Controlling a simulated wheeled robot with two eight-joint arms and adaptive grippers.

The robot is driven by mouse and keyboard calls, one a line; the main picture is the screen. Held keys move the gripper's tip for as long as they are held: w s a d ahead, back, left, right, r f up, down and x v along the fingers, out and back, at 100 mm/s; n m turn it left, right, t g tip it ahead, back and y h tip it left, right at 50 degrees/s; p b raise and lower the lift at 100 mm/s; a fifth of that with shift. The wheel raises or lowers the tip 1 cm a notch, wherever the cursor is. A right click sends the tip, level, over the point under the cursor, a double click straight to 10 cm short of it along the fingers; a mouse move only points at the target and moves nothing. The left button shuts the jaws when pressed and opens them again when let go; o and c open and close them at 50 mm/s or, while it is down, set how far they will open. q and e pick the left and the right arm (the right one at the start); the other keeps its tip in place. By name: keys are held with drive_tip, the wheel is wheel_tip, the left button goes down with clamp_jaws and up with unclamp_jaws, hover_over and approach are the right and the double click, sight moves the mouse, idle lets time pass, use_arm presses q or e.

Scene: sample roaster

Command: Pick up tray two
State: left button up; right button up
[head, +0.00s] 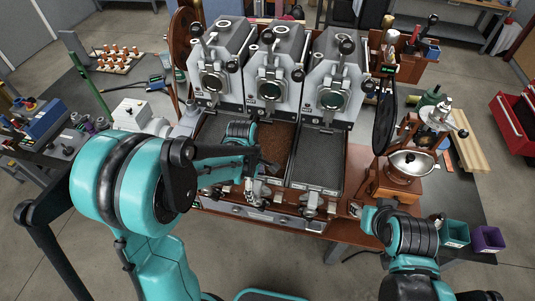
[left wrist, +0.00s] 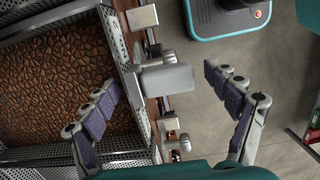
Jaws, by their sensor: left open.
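The middle tray, tray two, holds brown beans (head: 277,145) and sits below the middle roaster head. In the left wrist view its perforated metal wall (left wrist: 122,45) and brown beans (left wrist: 55,75) fill the left side. A grey block-shaped handle (left wrist: 165,78) juts from its front. My left gripper (head: 252,190) is at the front edge of the middle tray. In the left wrist view its fingers (left wrist: 160,80) are spread, one on each side of the handle, with visible gaps. My right arm shows at the lower right of the head view, but its gripper does not show.
The right tray (head: 316,172) has a dark, empty-looking bed. Three roaster heads (head: 275,80) stand behind the trays. Other handles line the front ledge.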

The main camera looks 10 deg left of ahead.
use_arm(q)
drive_tip(key=c, duration=1.6)
drive_tip(key=shift+r, duration=0.1)
drive_tip(key=shift+c, duration=0.2)
drive_tip(key=shift+s, duration=0.1)
drive_tip(key=shift+s+r, duration=0.1)
drive_tip(key=shift+r, duration=0.4)
drive_tip(key=r+p, duration=0.1)
drive_tip(key=r, duration=0.5)
drive_tip(key=shift+s+r, duration=0.15)
drive_tip(key=shift+s, duration=0.05)
drive_tip(key=s+p, duration=0.2)
drive_tip(key=s, duration=1.7)
drive_tip(key=shift+s+a, duration=0.15)
drive_tip(key=shift+a, duration=0.2)
drive_tip(key=shift+f, duration=0.2)
